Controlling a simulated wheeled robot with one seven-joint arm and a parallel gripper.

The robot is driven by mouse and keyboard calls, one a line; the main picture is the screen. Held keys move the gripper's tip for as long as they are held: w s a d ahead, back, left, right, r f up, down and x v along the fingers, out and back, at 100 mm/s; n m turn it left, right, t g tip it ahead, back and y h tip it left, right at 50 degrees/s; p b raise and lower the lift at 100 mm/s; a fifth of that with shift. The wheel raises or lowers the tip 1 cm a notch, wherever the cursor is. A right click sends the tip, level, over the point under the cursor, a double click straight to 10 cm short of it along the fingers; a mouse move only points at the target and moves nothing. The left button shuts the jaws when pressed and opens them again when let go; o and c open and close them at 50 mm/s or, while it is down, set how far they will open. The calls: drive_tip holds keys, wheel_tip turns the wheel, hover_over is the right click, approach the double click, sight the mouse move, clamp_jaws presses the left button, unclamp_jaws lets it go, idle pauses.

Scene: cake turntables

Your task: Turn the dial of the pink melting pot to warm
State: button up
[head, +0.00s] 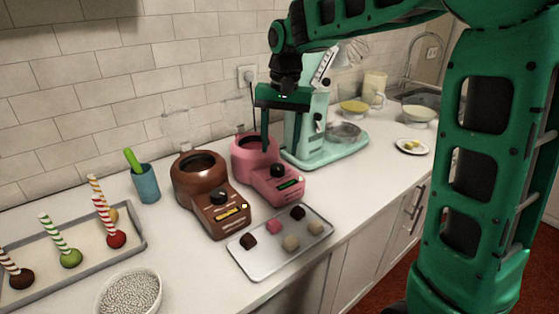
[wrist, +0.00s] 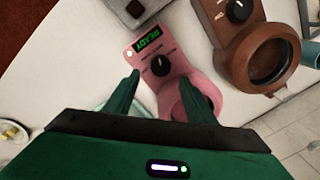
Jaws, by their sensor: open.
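The pink melting pot (head: 250,157) stands on the counter between the brown pot and the mint mixer. Its black dial (head: 278,170) sits on the sloped front panel, behind a small green-lit display (head: 289,184). In the wrist view the dial (wrist: 160,66) shows a pale pointer line, and the display (wrist: 147,41) reads READY. The printed dial labels are too small to read. My gripper (head: 266,145) is open, pointing down above the pink pot. In the wrist view its two fingers (wrist: 160,85) straddle the pink body near the dial, not visibly touching the dial.
A brown melting pot (head: 200,175) with a similar dial stands close to the left. A tray of small cubes (head: 245,262) lies in front. The mint stand mixer (head: 310,130) is close on the right. A blue cup (head: 147,183) and a cake-pop tray (head: 140,243) are farther left.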

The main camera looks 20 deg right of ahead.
sight(277, 165)
drive_tip(key=f, duration=0.5)
drive_tip(key=shift+w+a+f, duration=0.1)
drive_tip(key=shift+a+f, duration=0.15)
drive_tip(key=shift+f, duration=0.1)
